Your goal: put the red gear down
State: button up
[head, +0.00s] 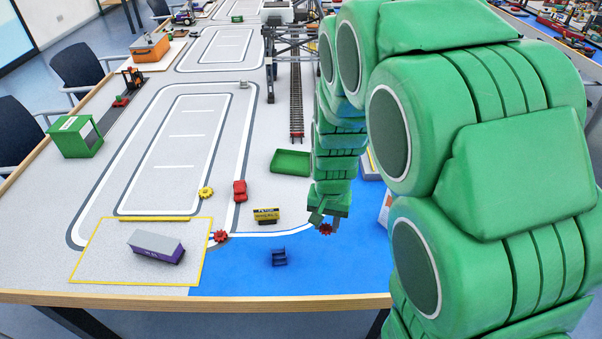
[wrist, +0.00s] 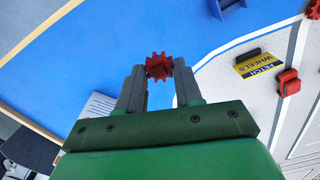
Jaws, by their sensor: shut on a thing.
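My gripper (wrist: 159,75) is shut on a red gear (wrist: 158,66), which sits between the two grey fingertips in the wrist view. In the head view my gripper (head: 322,219) hangs over the blue area of the table, with the red gear (head: 325,229) just below its fingers. I cannot tell how high the gear is above the surface. A second red gear (head: 220,236) lies at the corner of the yellow-outlined area. It also shows at the top right of the wrist view (wrist: 314,9).
A yellow sign block (head: 266,215), a dark blue bracket (head: 279,257) and a red car (head: 239,190) stand left of my gripper. A green tray (head: 290,162) lies behind them. A purple-grey container (head: 155,247) and a yellow gear (head: 206,192) are farther left. Blue surface (head: 330,275) in front is clear.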

jog(key=w+a, duration=0.3)
jog(key=w, duration=1)
jog(key=w+a, duration=0.3)
jog(key=w, duration=1)
send_over(293, 164)
jog(key=shift+m, duration=0.4)
jog(key=shift+s+f, duration=0.2)
jog(key=shift+f, duration=4.4)
jog(key=shift+w+f, duration=0.25)
jog(key=shift+f, duration=1.55)
jog(key=shift+a+f, duration=0.1)
jog(key=shift+f, duration=0.05)
jog(key=o, duration=1)
